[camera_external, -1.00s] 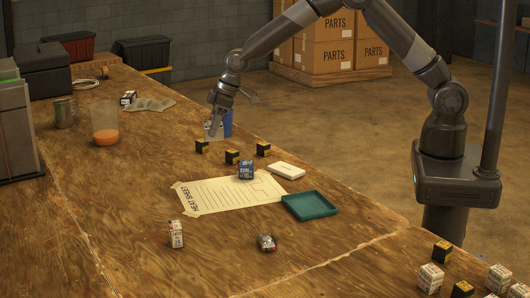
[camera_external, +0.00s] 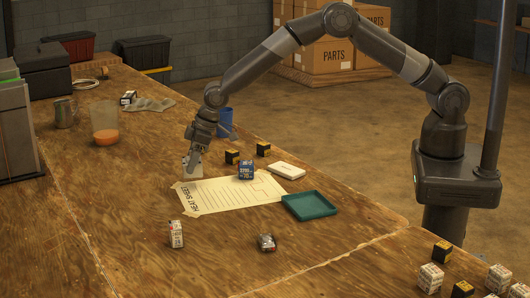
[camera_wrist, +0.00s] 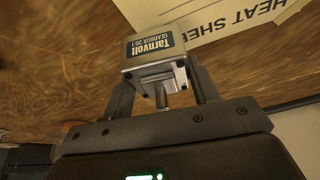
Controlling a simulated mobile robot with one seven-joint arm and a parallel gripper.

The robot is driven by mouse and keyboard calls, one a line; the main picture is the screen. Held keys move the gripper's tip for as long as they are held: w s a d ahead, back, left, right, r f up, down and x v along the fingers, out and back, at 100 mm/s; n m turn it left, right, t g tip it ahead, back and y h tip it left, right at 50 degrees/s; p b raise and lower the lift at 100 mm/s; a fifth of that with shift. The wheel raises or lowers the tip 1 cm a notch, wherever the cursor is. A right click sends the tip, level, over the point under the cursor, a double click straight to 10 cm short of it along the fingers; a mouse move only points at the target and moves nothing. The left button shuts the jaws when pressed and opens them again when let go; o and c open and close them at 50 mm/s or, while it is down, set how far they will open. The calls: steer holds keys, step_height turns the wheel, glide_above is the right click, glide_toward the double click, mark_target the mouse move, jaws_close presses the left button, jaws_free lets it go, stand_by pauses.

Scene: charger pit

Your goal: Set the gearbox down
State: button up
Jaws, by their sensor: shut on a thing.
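My gripper (camera_external: 194,160) is shut on the gearbox, a small silver block with a dark blue label reading "Tarnvolt GEARBOX 20:1". In the wrist view the gearbox (camera_wrist: 157,62) sits between my two fingers, its shaft pointing back toward my palm. In the external view the gearbox (camera_external: 191,170) shows below my fingers, low over the wooden bench (camera_external: 130,200), near the upper left corner of the heat sheet. I cannot tell whether it touches the bench.
Black boxes (camera_external: 233,157) and a white box (camera_external: 287,170) lie behind. A teal tray (camera_external: 309,205) is to the right. Bare bench lies left of the sheet.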

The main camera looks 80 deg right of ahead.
steer(key=shift+f, duration=1.5)
steer(key=shift+f, duration=0.15)
steer(key=o, duration=1.4)
steer(key=shift+c, duration=0.2)
